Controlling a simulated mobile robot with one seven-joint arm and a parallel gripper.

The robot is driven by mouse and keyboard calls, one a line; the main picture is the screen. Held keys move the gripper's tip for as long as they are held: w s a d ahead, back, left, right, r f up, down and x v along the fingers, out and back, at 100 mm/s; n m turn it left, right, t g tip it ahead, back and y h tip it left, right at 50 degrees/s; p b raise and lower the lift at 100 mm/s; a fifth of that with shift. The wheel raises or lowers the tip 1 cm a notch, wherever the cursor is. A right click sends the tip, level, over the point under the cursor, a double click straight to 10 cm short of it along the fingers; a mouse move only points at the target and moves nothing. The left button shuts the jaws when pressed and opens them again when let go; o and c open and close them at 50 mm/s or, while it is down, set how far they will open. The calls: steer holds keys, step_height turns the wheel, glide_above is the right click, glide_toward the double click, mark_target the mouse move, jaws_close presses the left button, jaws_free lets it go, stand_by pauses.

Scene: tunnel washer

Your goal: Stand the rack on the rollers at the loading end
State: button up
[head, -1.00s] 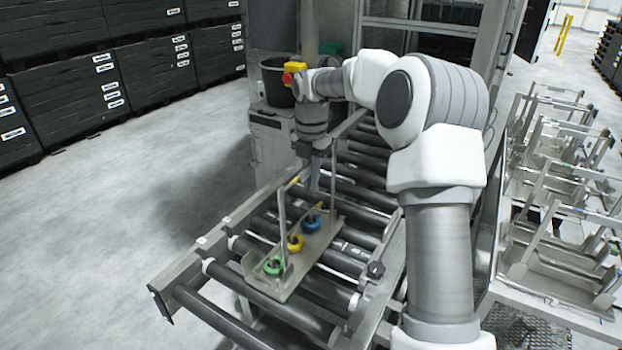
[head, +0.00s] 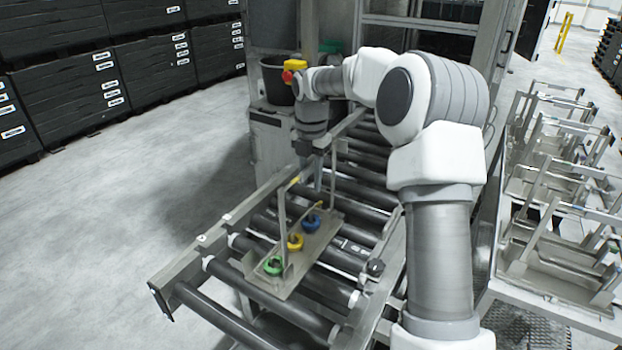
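The rack (head: 298,272) is a flat metal base with two thin uprights. It stands upright on the dark rollers (head: 240,318) at the near end of the conveyor. A green ring (head: 273,266), a yellow ring (head: 295,243) and a blue ring (head: 311,222) sit in a row on its base. My gripper (head: 309,182) points down at the top of the rack, between its uprights, where a handle bar would run. The fingers are small and partly merge with the rack's metal, so I cannot tell whether they are closed on it.
A metal side rail (head: 215,240) edges the conveyor on the left. A shelf (head: 545,312) with several similar empty racks stands at the right. A dark bucket (head: 276,82) and a yellow-and-red button box (head: 293,70) are beyond my gripper. Open floor lies to the left.

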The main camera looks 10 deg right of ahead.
steer(key=shift+o, duration=0.8)
steer(key=shift+s+f, duration=0.1)
steer(key=shift+f, duration=0.15)
step_height(320, 180, up, 17)
steer(key=p, duration=0.1)
steer(key=s+a+r+m+t+h, duration=0.1)
steer(key=s+a+r+m, duration=0.3)
steer(key=s+m, duration=0.3)
steer(key=s+f+m+t, duration=0.1)
steer(key=s+f+m, duration=0.3)
steer(key=s+m, duration=0.2)
steer(key=s+f+m+t+b, duration=0.1)
steer(key=s+f+m+t, duration=0.1)
steer(key=s+f+m, duration=0.2)
steer(key=s+d+f+m+t+y+b, duration=0.1)
steer(key=s+f+m, duration=0.3)
steer(key=s+m, duration=0.6)
steer(key=shift+s, duration=3.25)
steer(key=shift+d, duration=0.1)
